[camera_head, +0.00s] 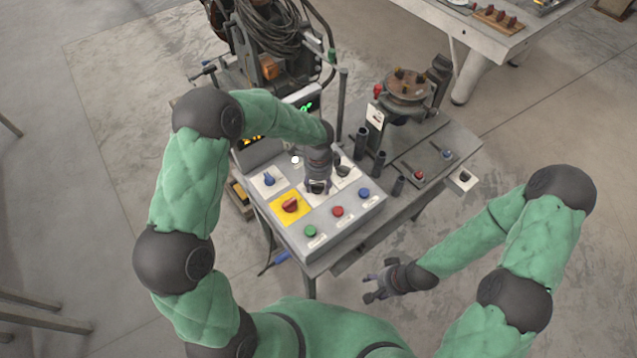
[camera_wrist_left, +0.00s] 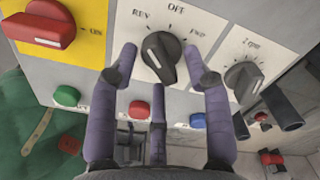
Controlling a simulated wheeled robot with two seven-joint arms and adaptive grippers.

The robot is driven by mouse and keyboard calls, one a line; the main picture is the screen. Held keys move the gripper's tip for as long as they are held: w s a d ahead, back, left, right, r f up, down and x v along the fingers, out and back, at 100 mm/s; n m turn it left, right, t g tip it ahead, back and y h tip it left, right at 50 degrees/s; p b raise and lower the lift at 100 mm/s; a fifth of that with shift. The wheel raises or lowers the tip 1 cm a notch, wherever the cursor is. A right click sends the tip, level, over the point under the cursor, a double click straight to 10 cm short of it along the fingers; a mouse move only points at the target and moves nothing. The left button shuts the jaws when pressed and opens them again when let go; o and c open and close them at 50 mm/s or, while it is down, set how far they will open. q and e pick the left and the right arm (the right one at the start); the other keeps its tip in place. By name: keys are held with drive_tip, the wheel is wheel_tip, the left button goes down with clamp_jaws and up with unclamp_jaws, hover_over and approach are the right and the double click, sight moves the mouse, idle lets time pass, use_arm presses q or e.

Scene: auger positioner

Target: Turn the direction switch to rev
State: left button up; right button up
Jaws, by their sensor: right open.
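The direction switch (camera_wrist_left: 162,52) is a dark rotary knob on a white plate marked REV, OFF and FWD. REV is at the left of its plate in the left wrist view, OFF at the top, FWD at the right. I cannot tell for sure which mark its pointer faces. My left gripper (camera_wrist_left: 160,64) is open, with its fingers spread around the knob and gaps on both sides. In the head view my left gripper (camera_head: 317,185) is over the panel and mostly hides the switch. My right gripper (camera_head: 376,284) is open and empty, in front of the panel.
The sloped control panel (camera_head: 335,240) carries a red switch on a yellow plate (camera_head: 290,205), a blue-topped knob (camera_head: 269,180), and green (camera_head: 310,231), red (camera_head: 338,211) and blue (camera_head: 364,193) buttons. A speed knob (camera_wrist_left: 243,76) sits close right of the switch.

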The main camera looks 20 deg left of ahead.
sight(319, 185)
use_arm(q)
drive_tip(key=shift+r, duration=0.1)
wheel_tip(319, 185, up, 12)
idle(0.5)
idle(0.5)
